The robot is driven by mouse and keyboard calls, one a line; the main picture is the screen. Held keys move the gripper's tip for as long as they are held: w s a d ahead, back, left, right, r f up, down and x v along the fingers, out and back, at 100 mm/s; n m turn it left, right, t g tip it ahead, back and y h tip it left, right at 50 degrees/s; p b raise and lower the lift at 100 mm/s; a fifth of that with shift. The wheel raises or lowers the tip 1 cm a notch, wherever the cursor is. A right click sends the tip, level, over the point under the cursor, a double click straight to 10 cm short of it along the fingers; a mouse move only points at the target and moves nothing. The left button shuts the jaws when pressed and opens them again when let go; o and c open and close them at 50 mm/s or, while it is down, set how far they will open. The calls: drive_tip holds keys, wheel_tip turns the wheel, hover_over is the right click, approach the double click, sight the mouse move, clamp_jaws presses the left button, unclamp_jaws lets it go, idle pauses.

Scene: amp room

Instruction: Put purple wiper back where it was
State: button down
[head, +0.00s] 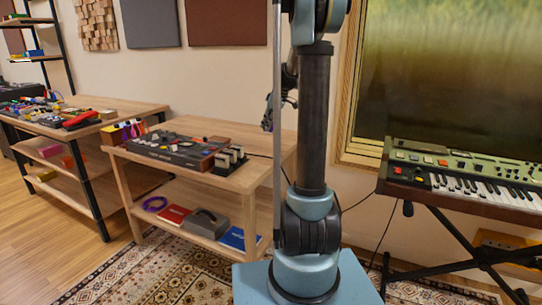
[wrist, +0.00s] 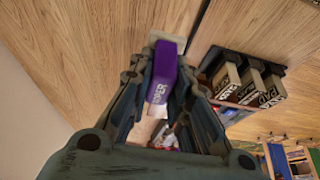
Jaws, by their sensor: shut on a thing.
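The purple wiper (wrist: 160,85) is a purple block with white lettering and a pale end, seen in the wrist view. My gripper (wrist: 160,65) is shut on it, with a finger on each side. Beyond it is a bare wooden surface, and I cannot tell the height above it. To the right is a black rack (wrist: 236,57) holding grey blocks with dark lettered faces (wrist: 272,90).
In the head view, a wooden table (head: 262,176) carries a control panel (head: 172,150) and the rack of blocks (head: 229,160). Its lower shelf holds a grey case (head: 205,222). A keyboard (head: 462,180) on a stand is at right. Another cluttered table (head: 60,130) is at left.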

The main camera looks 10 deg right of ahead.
drive_tip(key=shift+f, duration=5)
drive_tip(key=c, duration=1.5)
unclamp_jaws()
drive_tip(key=shift+f, duration=0.1)
